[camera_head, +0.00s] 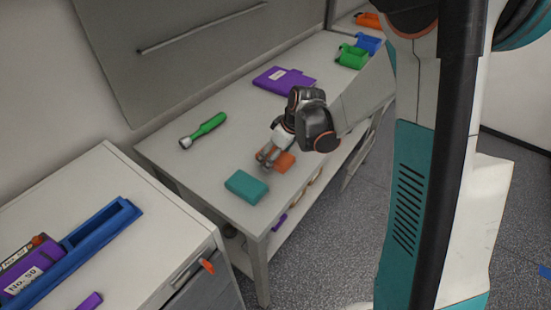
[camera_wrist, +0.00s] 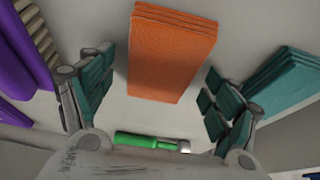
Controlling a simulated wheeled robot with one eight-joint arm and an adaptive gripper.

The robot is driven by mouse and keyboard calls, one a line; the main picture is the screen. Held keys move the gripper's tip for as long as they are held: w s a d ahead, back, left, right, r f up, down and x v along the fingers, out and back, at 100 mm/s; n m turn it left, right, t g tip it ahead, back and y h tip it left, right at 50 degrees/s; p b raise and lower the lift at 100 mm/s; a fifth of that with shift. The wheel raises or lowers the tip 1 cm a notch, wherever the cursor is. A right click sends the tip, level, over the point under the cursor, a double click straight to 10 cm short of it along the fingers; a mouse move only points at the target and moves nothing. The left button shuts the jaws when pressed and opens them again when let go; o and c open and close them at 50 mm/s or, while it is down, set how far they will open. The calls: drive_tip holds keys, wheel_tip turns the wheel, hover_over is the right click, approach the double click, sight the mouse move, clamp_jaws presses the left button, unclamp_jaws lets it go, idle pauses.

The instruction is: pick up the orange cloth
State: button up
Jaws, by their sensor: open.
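The orange cloth (camera_head: 284,161) lies folded on the white bench, near its front edge. In the wrist view the orange cloth (camera_wrist: 170,52) shows as a textured folded stack between my fingers. My gripper (camera_head: 266,159) is just above and beside the cloth in the head view and partly hides it. In the wrist view my gripper (camera_wrist: 152,90) is open, with one teal-padded finger on each side of the cloth. A gap shows between the cloth and each finger, and nothing is held.
A folded teal cloth (camera_head: 246,187) lies close by on the bench. A green-handled tool (camera_head: 204,130) lies towards the wall, and a purple item (camera_head: 284,80) lies further along. A cabinet (camera_head: 150,215) with a blue tray (camera_head: 88,245) stands at the left.

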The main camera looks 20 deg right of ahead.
drive_tip(key=shift+s, duration=0.1)
drive_tip(key=c, duration=1.1)
drive_tip(key=shift+r, duration=0.15)
drive_tip(key=shift+r+p, duration=0.2)
drive_tip(key=shift+p, duration=0.25)
wheel_tip(320, 180, up, 20)
drive_tip(key=p, duration=0.5)
drive_tip(key=shift+p, duration=0.4)
drive_tip(key=shift+f, duration=0.1)
